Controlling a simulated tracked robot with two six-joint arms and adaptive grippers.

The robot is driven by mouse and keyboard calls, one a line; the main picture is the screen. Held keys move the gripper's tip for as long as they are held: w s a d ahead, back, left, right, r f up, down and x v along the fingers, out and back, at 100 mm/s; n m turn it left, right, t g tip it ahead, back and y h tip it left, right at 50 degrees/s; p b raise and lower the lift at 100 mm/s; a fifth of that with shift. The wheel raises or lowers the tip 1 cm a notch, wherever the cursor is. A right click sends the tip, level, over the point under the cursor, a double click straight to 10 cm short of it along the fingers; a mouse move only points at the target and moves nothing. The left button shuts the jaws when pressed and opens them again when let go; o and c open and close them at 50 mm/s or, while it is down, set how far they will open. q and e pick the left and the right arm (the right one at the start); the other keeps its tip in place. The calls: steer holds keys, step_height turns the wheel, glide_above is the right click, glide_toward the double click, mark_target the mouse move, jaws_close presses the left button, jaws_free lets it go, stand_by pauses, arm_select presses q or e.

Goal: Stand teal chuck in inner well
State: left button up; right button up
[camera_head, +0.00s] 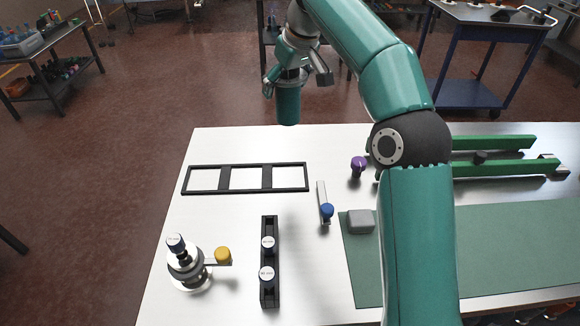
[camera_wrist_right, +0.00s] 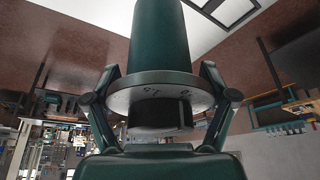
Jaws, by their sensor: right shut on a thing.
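The teal chuck (camera_head: 288,105) is a cylinder hanging below my right gripper (camera_head: 291,78), in the air at the table's far edge. In the right wrist view the chuck (camera_wrist_right: 160,40) has a wide metal flange and a dark stub, with a finger of my right gripper (camera_wrist_right: 160,100) on each side. The gripper is shut on it. A black rack (camera_head: 223,190) with three square openings in a row lies flat on the white table, nearer than the chuck. All three openings look empty. My left gripper is not in view.
A round metal fixture (camera_head: 190,275) with blue and yellow knobs stands at front left. A blue-knobbed holder (camera_head: 323,203), purple knob (camera_head: 358,165), grey block (camera_head: 361,221) and green mat (camera_head: 510,245) lie to the right.

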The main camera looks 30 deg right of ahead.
mark_target(287, 107)
step_height(287, 107, down, 6)
steer(key=b, duration=0.2)
steer(key=shift+r+b, duration=0.1)
steer(key=shift+b, duration=0.3)
steer(key=shift+f+b, duration=1.2)
steer(key=shift+f, duration=5.5)
steer(key=shift+f, duration=0.15)
steer(key=o, duration=1.7)
steer(key=shift+c, duration=0.2)
steer(key=v, duration=1.2)
